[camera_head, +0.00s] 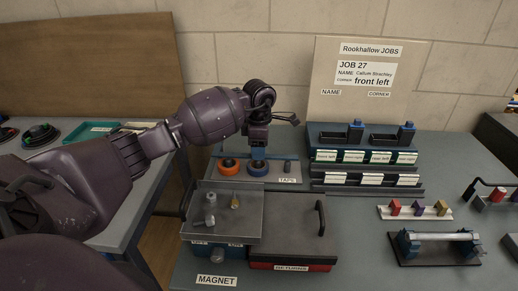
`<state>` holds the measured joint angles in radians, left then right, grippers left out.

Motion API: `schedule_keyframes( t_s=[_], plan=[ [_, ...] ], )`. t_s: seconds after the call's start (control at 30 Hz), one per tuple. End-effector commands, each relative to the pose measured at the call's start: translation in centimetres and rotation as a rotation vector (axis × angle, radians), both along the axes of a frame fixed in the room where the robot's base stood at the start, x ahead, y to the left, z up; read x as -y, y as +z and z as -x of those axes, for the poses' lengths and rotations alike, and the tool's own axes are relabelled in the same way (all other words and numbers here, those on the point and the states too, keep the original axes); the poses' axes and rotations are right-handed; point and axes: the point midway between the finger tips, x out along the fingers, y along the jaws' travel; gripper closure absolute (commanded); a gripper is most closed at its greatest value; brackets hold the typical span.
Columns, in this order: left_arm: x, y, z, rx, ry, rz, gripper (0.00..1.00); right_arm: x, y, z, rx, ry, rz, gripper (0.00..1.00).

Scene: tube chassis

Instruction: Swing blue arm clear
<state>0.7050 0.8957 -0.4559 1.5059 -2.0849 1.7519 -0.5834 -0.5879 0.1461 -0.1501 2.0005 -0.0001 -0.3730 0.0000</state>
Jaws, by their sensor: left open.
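My left gripper (268,122) hangs open over the tape tray, at the end of my dark purple arm from the left. A blue upright piece shows directly under its wrist, above a blue tape roll (258,168); I cannot tell whether it belongs to the gripper. A stand at the front right holds a pale tube (440,236) lying between blue end supports (407,243). The gripper is well to the left of and behind this stand. I cannot tell which blue part is the swinging arm. My right gripper is not in view.
An orange tape roll (228,167) sits beside the blue one. A grey tray with small metal parts (222,222) and a black lidded box (290,235) stand in front. Colored pieces sit on a white strip (415,213).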

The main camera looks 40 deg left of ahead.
Motion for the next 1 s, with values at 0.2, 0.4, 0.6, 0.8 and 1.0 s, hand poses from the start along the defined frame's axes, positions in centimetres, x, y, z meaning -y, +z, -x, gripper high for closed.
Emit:
schedule_keyframes(
  t_s=[0.2,0.4,0.6,0.8,1.0],
  plan=[
    [-0.04,-0.48,-0.01,0.001,0.0,-0.001,0.52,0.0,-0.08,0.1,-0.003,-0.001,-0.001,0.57],
    [-0.04,-0.47,-0.01,0.001,0.0,-0.001,0.56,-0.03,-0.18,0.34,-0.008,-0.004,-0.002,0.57],
    [-0.04,-0.47,0.0,0.001,0.0,-0.001,0.87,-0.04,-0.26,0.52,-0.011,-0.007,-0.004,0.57],
    [-0.04,-0.46,0.0,0.001,0.0,-0.001,1.0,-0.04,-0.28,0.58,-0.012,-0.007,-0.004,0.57],
    [-0.05,-0.5,-0.17,0.0,0.01,-0.001,1.0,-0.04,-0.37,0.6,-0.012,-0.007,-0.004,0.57]
  ],
)
